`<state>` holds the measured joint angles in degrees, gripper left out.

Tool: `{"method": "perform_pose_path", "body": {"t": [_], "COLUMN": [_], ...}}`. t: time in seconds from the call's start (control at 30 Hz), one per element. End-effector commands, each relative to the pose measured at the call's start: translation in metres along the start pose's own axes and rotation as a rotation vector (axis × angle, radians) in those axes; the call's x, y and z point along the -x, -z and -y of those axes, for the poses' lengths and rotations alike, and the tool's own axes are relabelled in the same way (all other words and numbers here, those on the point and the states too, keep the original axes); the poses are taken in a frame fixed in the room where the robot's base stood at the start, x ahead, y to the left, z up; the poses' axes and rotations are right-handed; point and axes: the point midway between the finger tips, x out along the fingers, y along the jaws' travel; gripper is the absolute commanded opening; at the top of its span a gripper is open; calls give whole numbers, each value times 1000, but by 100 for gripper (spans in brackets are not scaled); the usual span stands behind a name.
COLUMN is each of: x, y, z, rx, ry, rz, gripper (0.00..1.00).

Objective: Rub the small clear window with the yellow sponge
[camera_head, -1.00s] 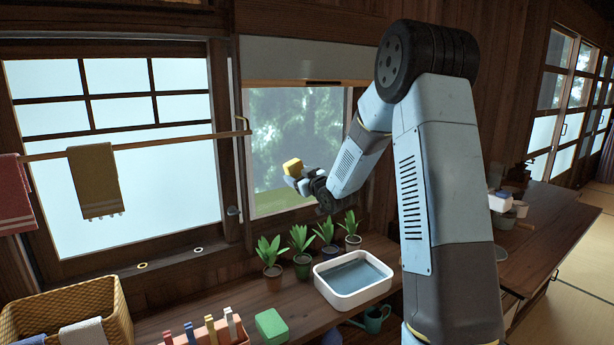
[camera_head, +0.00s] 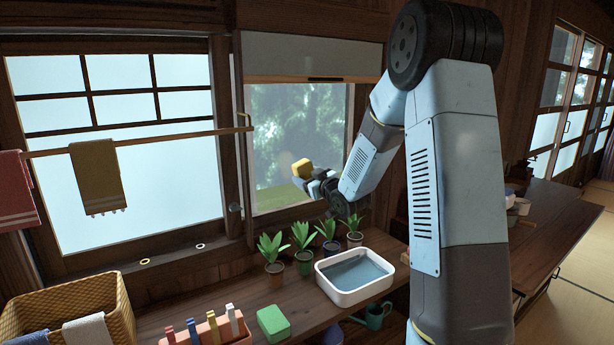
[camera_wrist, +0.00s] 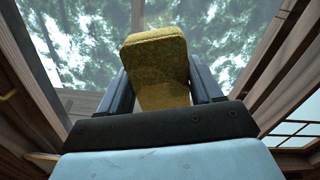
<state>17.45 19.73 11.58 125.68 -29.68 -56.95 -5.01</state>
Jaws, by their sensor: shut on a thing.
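The yellow sponge (camera_head: 301,168) is held in my gripper (camera_head: 314,180) in front of the lower part of the small clear window (camera_head: 300,125). In the wrist view, the sponge (camera_wrist: 155,70) stands up between the two dark fingers of my gripper (camera_wrist: 155,88), which are shut on it. The clear window (camera_wrist: 75,40) shows trees behind the sponge there. I cannot tell whether the sponge touches the glass.
A half-lowered blind (camera_head: 310,55) covers the window's top. Several potted plants (camera_head: 304,262) and a white water basin (camera_head: 330,284) stand below. A green block (camera_head: 273,324), clothespin box (camera_head: 205,331) and wicker basket (camera_head: 110,292) are at front left. A rail (camera_head: 185,133) holds towels.

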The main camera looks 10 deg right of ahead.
Motion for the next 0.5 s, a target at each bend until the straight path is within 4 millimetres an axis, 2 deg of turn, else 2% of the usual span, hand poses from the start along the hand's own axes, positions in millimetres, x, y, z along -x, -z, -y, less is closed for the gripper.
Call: {"method": "perform_pose_path", "body": {"t": [0.2,0.5], "x": [11,12], "y": [0,0], "z": [0,0], "rx": [1,1], "ry": [0,0], "rz": [-1,-1], "gripper": [40,40]}}
